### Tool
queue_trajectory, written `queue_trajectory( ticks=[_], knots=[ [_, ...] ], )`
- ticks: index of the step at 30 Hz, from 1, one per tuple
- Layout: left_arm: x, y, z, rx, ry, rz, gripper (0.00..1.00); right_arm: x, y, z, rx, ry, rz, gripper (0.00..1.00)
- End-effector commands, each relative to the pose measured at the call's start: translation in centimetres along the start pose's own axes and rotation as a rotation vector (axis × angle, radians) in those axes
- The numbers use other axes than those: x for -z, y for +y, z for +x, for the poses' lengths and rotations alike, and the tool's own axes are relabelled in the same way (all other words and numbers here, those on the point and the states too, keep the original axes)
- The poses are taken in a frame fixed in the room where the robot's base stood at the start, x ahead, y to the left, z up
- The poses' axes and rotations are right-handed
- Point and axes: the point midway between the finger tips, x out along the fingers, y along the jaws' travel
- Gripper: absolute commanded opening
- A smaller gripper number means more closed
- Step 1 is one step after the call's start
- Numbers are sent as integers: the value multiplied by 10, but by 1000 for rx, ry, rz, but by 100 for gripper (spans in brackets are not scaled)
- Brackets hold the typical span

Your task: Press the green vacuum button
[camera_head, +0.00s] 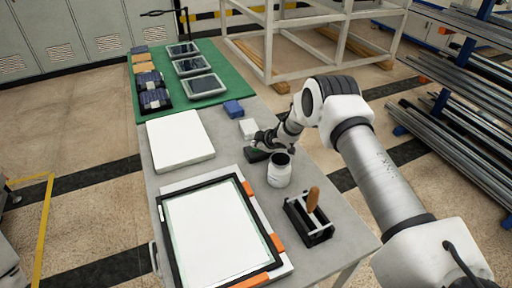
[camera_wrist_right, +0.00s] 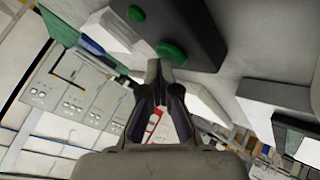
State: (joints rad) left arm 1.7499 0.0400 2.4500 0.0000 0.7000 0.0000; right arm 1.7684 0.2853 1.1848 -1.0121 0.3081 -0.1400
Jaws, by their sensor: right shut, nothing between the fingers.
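In the right wrist view, a dark box (camera_wrist_right: 200,25) carries two round green buttons, one (camera_wrist_right: 172,53) just past my fingertips and another (camera_wrist_right: 136,13) farther up. My right gripper (camera_wrist_right: 163,72) is shut and empty, its tips very close to the nearer button; I cannot tell whether they touch. In the head view, the right gripper (camera_head: 262,141) reaches down over the table beside a small dark greenish box (camera_head: 256,156), partly hidden by the gripper. The buttons cannot be made out there. My left gripper is not in view.
A white jar (camera_head: 279,172) stands close in front of the gripper, with a white block (camera_head: 248,128) behind it.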

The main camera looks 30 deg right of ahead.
Motion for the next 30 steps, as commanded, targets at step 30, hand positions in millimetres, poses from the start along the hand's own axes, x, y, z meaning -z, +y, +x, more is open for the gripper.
queue_trajectory(
  ticks=[30],
  knots=[
    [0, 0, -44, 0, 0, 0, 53, 34, 35, -47, 0, 0, 0, 0]
  ],
)
